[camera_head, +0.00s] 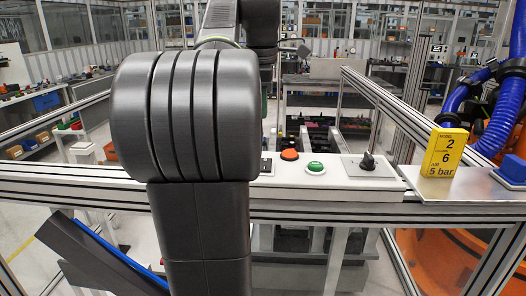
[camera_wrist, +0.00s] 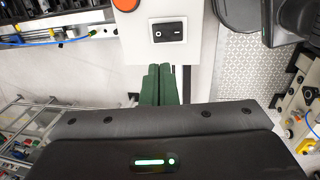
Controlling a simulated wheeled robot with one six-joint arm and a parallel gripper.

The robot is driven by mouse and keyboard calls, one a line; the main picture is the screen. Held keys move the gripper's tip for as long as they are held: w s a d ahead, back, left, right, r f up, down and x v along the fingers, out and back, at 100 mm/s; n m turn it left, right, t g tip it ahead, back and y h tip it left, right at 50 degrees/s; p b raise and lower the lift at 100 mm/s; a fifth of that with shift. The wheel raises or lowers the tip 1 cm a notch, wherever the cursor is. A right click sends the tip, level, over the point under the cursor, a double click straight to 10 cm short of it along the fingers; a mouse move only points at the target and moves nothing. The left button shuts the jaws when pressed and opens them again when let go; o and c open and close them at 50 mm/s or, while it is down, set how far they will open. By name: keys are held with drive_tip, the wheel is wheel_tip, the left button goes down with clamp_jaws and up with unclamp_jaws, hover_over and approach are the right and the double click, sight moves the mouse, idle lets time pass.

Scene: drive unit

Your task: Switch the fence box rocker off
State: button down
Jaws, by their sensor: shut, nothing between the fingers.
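The black rocker (camera_wrist: 169,30) sits on a white box (camera_wrist: 190,55) in the wrist view, with white marks on its face. Which side is pressed is too small to tell. My gripper (camera_wrist: 158,68) shows as two green fingers held together, with nothing between them. Their tips point at the box just below the rocker in the picture; I cannot tell whether they touch the box. In the head view my arm hides the gripper and most of the rocker's area.
A yellow sign (camera_head: 443,152) stands at right. The orange button also shows beside the rocker in the wrist view (camera_wrist: 126,4).

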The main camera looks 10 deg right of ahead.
sight(263, 160)
drive_tip(key=f, duration=0.4)
drive_tip(key=w+f, duration=0.1)
drive_tip(key=f, duration=0.3)
drive_tip(key=w+f, duration=0.1)
drive_tip(key=f, duration=0.3)
drive_tip(key=shift+d+f, duration=0.2)
drive_tip(key=shift+d, duration=0.1)
drive_tip(key=shift+s, duration=0.15)
